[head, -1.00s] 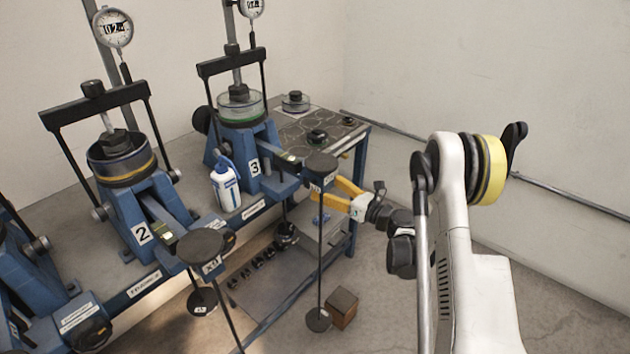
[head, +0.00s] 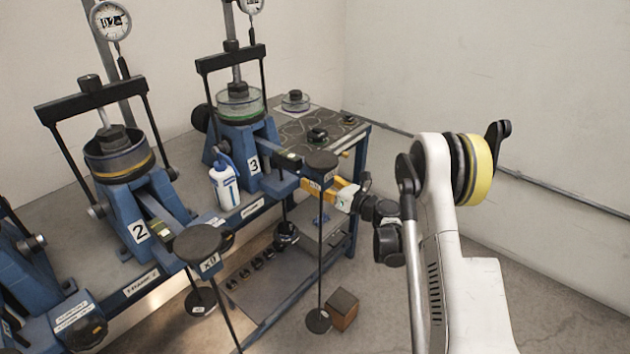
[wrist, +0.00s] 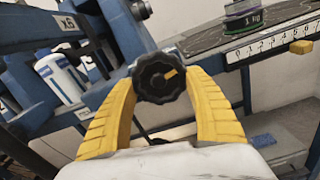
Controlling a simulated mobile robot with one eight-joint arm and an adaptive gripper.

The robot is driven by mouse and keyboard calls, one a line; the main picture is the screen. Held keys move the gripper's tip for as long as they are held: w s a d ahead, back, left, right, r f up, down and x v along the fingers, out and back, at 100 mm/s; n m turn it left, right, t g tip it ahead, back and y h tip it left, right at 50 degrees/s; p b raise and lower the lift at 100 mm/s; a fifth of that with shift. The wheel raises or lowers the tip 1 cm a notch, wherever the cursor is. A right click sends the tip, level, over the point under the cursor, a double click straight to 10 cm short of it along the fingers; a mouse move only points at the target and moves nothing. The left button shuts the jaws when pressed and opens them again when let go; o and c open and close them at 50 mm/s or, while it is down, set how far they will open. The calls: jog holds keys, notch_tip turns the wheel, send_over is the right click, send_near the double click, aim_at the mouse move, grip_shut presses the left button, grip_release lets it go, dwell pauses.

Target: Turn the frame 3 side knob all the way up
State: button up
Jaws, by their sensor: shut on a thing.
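Frame 3 (head: 245,140) is the blue lever frame with a white "3" plate, at the middle of the head view. The black lobed knob (wrist: 158,80) is in the middle of the wrist view. A short yellow mark on its face points up and right. My gripper (wrist: 163,76) has its yellow fingers on either side of the knob and is shut on it. In the head view my gripper (head: 322,186) is beside the bench, right of frame 3, partly behind a black hanger plate (head: 320,160). The knob is hidden there.
A hanger rod drops from that plate close to my fingers, with a brown block (head: 341,308) on the floor beside it. A white-and-blue bottle (head: 225,184) stands left of frame 3. A scale strip (wrist: 270,45) lies right of the knob. Floor at right is clear.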

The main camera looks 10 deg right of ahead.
jog(key=o, duration=1.2)
jog(key=v, duration=1.2)
